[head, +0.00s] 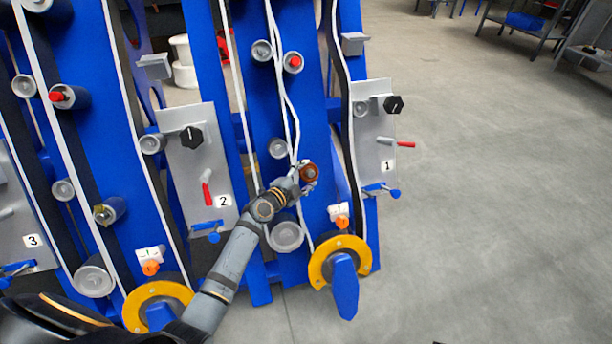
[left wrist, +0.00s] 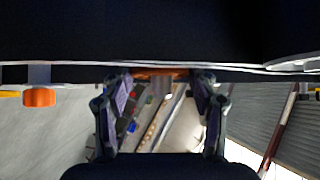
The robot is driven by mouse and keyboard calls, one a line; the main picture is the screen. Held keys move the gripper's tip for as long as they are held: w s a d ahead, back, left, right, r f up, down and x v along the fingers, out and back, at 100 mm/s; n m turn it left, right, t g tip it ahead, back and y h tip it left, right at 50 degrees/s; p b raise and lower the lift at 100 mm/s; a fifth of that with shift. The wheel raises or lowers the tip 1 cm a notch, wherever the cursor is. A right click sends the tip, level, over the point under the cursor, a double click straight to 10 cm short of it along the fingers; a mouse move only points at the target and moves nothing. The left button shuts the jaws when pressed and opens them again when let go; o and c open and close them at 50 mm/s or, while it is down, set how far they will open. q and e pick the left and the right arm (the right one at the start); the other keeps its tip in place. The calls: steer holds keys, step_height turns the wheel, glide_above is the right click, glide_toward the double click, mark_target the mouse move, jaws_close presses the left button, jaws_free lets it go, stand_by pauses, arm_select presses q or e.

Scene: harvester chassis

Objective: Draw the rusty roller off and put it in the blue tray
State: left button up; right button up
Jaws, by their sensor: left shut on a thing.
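The rusty roller (head: 310,172) is a small orange-brown cylinder on the blue chassis (head: 318,110), in the section with the plate marked 1. My left gripper (head: 302,178) is shut on it. In the left wrist view the roller (left wrist: 160,72) shows as an orange-brown strip between the fingertips of my left gripper (left wrist: 162,82). I cannot tell whether the roller is still on its pin. A blue tray-like thing (head: 524,21) sits on a far table at the upper right; I cannot tell if it is the tray. My right gripper is not in view.
White belts run close beside the gripper. Grey rollers (head: 285,235), a yellow-rimmed wheel (head: 322,262) and a plate with a black knob and red lever (head: 374,140) are nearby. The grey floor (head: 480,220) to the right is clear.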

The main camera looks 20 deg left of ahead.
arm_select(q)
steer(key=shift+c, duration=0.5)
steer(key=shift+s+d+r, duration=0.15)
steer(key=shift+r, duration=0.1)
steer(key=s+d+r+p, duration=0.5)
steer(key=s, duration=0.3)
steer(key=shift+d+r, duration=0.25)
steer(key=shift+r, duration=0.05)
stand_by(0.6)
steer(key=shift+s, duration=0.1)
